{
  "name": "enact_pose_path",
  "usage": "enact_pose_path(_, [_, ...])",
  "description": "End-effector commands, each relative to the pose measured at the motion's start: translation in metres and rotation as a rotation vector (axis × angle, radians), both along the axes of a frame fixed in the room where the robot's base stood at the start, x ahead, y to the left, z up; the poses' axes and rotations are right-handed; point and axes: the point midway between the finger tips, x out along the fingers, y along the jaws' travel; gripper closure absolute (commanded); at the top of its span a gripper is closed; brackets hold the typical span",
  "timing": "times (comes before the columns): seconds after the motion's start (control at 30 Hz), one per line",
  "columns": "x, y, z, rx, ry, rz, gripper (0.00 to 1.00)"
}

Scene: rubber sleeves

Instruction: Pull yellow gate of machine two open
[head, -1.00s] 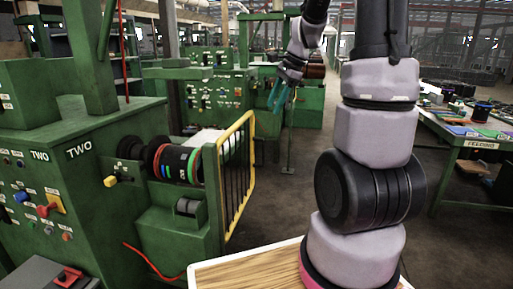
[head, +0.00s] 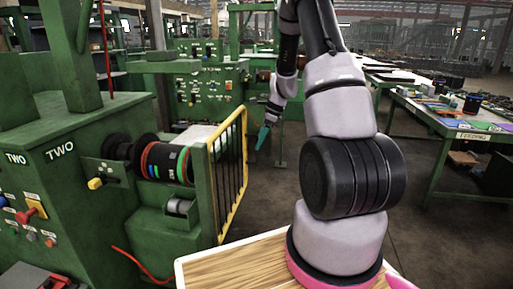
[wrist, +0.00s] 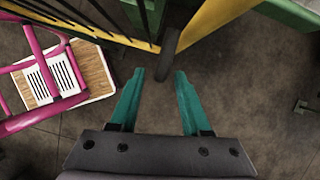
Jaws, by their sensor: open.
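The yellow gate (head: 230,172) of machine two is a yellow frame with dark vertical bars at the right side of the green machine (head: 75,195) marked TWO. It stands beside the rollers. In the wrist view the gate's yellow frame (wrist: 208,21) and bars cross the top, with a dark rounded end piece at the frame's edge. My gripper (head: 263,137) hangs just right of the gate's upper part in the head view. The gate lies ahead of the fingertips.
A black roller with colored rings (head: 166,163) sits left of the gate. Machine two's front has a yellow knob and several switches. A table marked FEEDING (head: 470,135) stands at the right. Open floor lies between it and the gate.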

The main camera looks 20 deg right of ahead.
Motion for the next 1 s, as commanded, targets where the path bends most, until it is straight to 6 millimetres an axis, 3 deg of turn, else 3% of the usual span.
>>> enact_pose_path(0.2, [0.003,0.009,-0.023,0.001,0.001,-0.001,0.53])
enact_pose_path(0.53, [0.004,0.01,-0.026,0.0,0.0,0.0,0.53])
enact_pose_path(0.57, [0.004,0.01,-0.026,0.0,0.0,0.0,0.57])
enact_pose_path(0.67, [0.004,0.01,-0.026,0.0,0.0,0.0,0.95])
enact_pose_path(0.7, [0.004,0.01,-0.026,0.0,0.0,0.0,1.0])
enact_pose_path(1.0, [0.004,0.01,-0.026,0.0,0.0,0.0,1.0])
